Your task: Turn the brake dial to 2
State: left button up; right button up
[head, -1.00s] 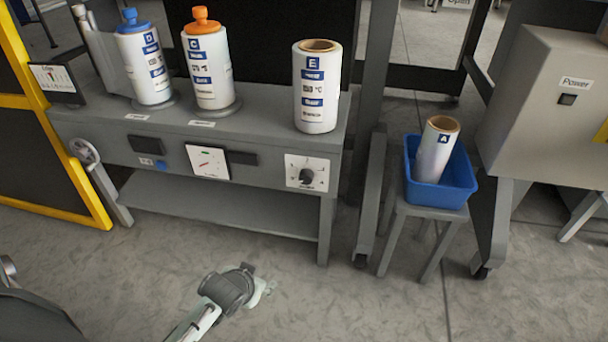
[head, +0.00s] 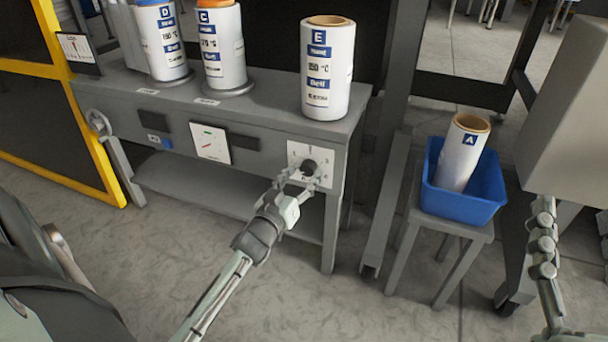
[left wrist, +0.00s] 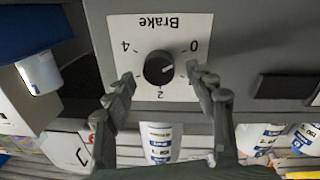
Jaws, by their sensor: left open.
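The brake dial is a black round knob (head: 309,167) on a white plate (head: 296,152) at the right end of the grey machine's front. In the left wrist view the knob (left wrist: 159,68) appears upside down, with "Brake", 0, 2 and 4 readable on its plate (left wrist: 144,29). The knob's light mark seems to point right, on the 0 side, away from the 2 at the bottom. My left gripper (head: 304,182) is open in front of the dial. In the left wrist view its fingers (left wrist: 160,82) are apart on either side of the knob, with no clear contact.
Rolls D (head: 162,45), C (head: 222,50) and E (head: 327,75) stand on the machine top (head: 270,110). Roll A (head: 462,155) leans in a blue bin (head: 461,206) on a stool at the right. A grey cabinet (head: 575,110) stands beyond. Part of my right arm shows at the right edge.

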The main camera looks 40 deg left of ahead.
pick_arm(q)
jog(key=shift+w+a, duration=0.1)
jog(key=shift+w, duration=0.55)
jog(key=c, duration=1.2)
jog(key=shift+o, duration=0.2)
